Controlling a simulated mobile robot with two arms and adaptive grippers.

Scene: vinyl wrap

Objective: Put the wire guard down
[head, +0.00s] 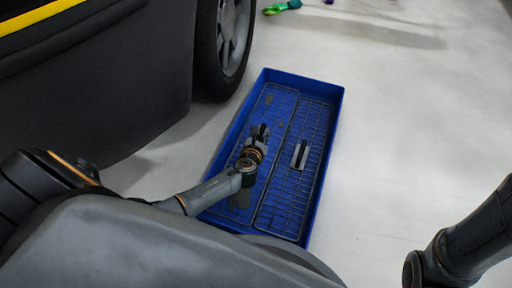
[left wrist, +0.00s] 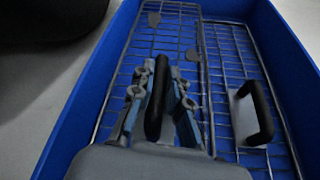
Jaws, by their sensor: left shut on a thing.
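Two wire guards lie side by side in a blue tray (head: 327,160). The left wire guard (head: 270,97) is a long wire grid with a dark bar handle (left wrist: 156,100). My left gripper (head: 259,134) is shut on that handle, with its fingers on both sides of it in the left wrist view (left wrist: 156,88). This guard appears level and within the tray walls; I cannot tell whether it touches the bottom. The right wire guard (head: 311,120) lies flat beside it, its handle (head: 300,155) free. My right gripper is out of the head view.
A dark vehicle with a wheel (head: 228,45) stands close to the tray's upper left. A green item (head: 282,7) lies on the floor at the top. The pale floor (head: 410,130) right of the tray is clear.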

